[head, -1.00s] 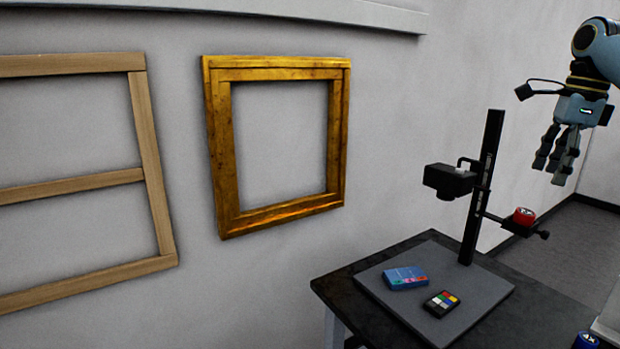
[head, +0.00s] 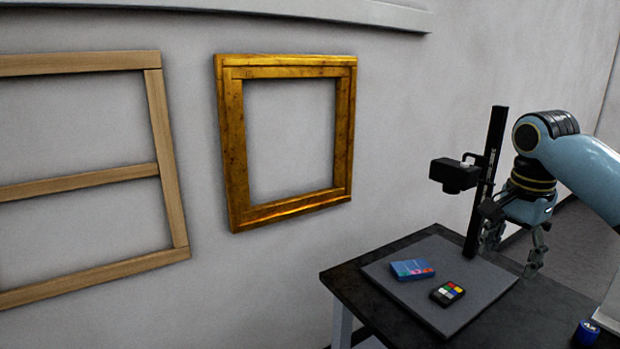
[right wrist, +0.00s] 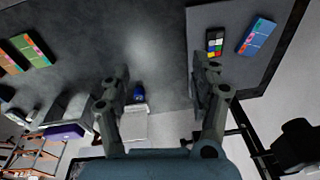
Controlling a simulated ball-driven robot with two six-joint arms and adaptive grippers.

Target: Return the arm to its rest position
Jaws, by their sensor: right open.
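My right arm (head: 585,165) comes in from the right in the head view. Its gripper (head: 512,255) hangs over the right part of the dark table, close to the black camera stand. In the right wrist view the two fingers of this gripper (right wrist: 162,85) are apart with nothing held between them. The red-topped item seen earlier on the stand's side arm is hidden behind my right gripper. My left gripper is in neither view.
A copy stand (head: 487,180) rises from a grey board (head: 400,298) with a blue box (head: 412,269) and a colour checker (head: 447,293). A blue-topped item (head: 587,331) stands at the table's right. A gilt frame (head: 237,165) and a wooden frame (head: 165,140) are against the wall.

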